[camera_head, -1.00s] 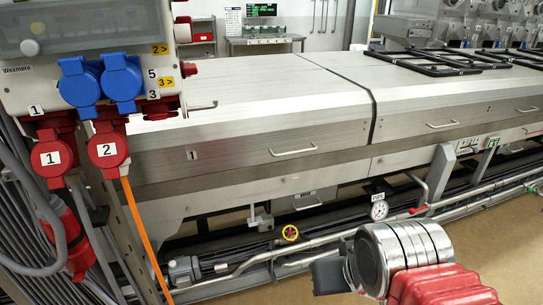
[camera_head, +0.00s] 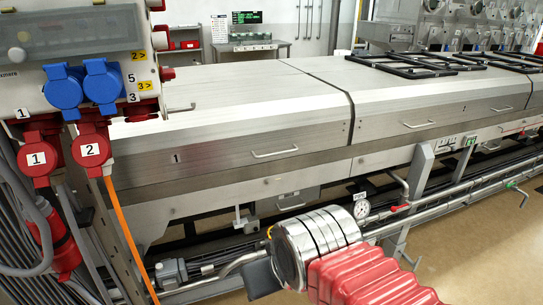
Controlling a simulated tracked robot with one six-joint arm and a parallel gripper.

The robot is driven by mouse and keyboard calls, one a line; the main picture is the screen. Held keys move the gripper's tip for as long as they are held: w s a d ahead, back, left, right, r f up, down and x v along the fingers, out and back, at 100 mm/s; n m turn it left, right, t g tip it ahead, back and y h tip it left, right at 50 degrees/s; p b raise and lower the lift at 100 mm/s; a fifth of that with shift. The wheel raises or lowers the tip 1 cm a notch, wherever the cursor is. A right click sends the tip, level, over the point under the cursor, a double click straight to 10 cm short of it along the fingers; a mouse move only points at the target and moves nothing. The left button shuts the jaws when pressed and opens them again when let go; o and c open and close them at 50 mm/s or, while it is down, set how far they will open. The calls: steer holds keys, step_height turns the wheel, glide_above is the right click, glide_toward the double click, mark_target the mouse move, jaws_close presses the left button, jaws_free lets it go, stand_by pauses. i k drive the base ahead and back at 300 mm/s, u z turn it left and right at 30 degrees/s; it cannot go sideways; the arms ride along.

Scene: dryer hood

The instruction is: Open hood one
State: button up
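Hood one (camera_head: 215,140) is the long brushed-metal dryer cover at the left, with a "1" on its front face. It looks closed. Its bar handle (camera_head: 275,152) sits low on the front face. My red-sleeved arm with silver rings reaches in from the lower right and ends in a dark block, my gripper (camera_head: 262,278), below and in front of the hood. It is apart from the handle. Its fingers cannot be made out.
An electrical panel (camera_head: 75,60) with blue and red plugs stands close at the left, with an orange cable (camera_head: 130,240) hanging down. Pipes and a gauge (camera_head: 361,209) run below the hood. A second hood (camera_head: 400,105) adjoins at the right. Brown floor is clear at lower right.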

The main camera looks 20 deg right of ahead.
mark_target(235, 123)
steer(key=z, duration=0.05)
steer(key=i, duration=0.95)
steer(key=u, duration=0.05)
